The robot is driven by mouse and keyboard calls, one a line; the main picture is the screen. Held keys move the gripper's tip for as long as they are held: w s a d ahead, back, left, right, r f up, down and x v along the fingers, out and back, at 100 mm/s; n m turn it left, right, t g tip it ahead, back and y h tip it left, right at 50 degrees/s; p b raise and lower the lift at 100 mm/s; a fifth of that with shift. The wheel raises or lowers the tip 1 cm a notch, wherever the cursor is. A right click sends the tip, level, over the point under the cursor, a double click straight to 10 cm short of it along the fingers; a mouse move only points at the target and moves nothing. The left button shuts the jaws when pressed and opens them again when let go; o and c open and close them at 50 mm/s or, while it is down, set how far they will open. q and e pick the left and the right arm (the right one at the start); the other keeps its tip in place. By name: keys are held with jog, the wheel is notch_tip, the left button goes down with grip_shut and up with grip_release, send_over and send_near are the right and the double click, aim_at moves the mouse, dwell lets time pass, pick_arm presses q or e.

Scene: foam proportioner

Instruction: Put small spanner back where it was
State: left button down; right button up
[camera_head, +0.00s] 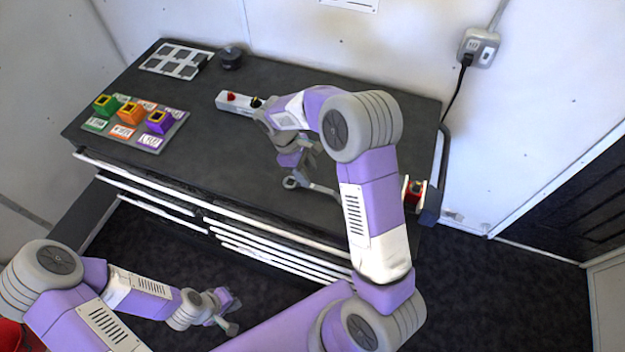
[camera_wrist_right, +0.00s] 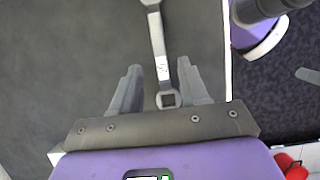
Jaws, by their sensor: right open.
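The small spanner (camera_head: 322,189) is a grey metal spanner that appears to lie on the dark bench top near its front edge, partly hidden by my right arm. In the right wrist view the spanner (camera_wrist_right: 157,40) runs down from the top edge, its ring end between the fingers, with gaps on both sides. My right gripper (camera_head: 304,160) is open over the bench beside the ring end; its spread fingers also show in the right wrist view (camera_wrist_right: 160,82). My left gripper (camera_head: 228,314) is low in front of the bench, away from the spanner; its jaw opening is unclear.
A board (camera_head: 128,133) with green, orange and purple blocks stands at the bench's left. Behind are a grey panel tray (camera_head: 176,60) and a black round object (camera_head: 231,57). A white box with a red button (camera_head: 238,103) lies mid-bench. The bench's left middle is clear.

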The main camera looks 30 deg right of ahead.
jog(key=v, duration=0.6)
jog(key=shift+r, duration=0.2)
jog(key=shift+w, duration=0.1)
